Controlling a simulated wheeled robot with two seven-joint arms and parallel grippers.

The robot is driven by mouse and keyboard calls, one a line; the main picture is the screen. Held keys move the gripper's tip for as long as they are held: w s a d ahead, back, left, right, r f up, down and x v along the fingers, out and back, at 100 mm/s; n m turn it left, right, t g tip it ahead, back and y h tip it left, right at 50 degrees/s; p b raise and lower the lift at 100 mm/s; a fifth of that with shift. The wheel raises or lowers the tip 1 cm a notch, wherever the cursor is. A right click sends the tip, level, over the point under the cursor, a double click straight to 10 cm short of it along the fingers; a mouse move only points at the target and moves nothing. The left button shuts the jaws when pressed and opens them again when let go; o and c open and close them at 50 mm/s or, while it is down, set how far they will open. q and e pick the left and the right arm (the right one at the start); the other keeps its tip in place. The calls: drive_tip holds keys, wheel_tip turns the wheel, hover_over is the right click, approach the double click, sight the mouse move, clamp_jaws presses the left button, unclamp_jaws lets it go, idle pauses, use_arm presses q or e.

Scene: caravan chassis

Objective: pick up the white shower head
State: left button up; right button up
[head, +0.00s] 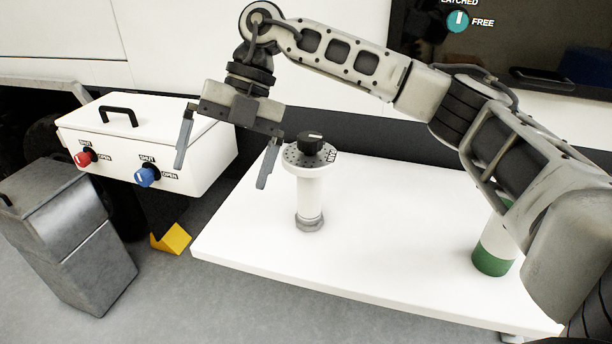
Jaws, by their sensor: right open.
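The white shower head (311,196) stands upright on the white table (390,235). It has a round, dotted disc at the top with a black knob on it, a white stem, and a grey nut-shaped foot. My right gripper (221,177) is open and empty, with its fingers pointing down. In the picture it is left of the shower head, and its right-hand finger is close beside the disc. I cannot tell the gap in depth. My left gripper is not in view.
A white box (206,150) with a black handle, a red knob (83,158) and a blue knob (146,176) is at the left. A grey bin (75,240) stands below it. A green-and-white cylinder (492,250) stands at the table's right, partly behind my right arm.

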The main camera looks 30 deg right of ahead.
drive_tip(key=w+d+r+m+t+h, duration=0.1)
drive_tip(key=d+r+m+h, duration=0.15)
drive_tip(key=d+r, duration=0.35)
drive_tip(key=d+r+m+t+h, duration=0.1)
drive_tip(key=d+r+m+h, duration=0.2)
drive_tip(key=d, duration=0.6)
drive_tip(key=n+b, duration=0.1)
drive_tip(key=b, duration=0.1)
hover_over(310, 155)
drive_tip(key=w, duration=0.1)
drive_tip(key=f, duration=0.7)
drive_tip(key=shift+d+f, duration=0.4)
drive_tip(key=shift+a+f+p, duration=0.1)
drive_tip(key=shift+f+p, duration=0.65)
drive_tip(key=shift+f, duration=2.35)
drive_tip(key=shift+s, duration=0.1)
drive_tip(key=shift+c, duration=0.3)
drive_tip(key=c, duration=1)
drive_tip(key=shift+c, duration=0.2)
drive_tip(key=shift+r, duration=0.2)
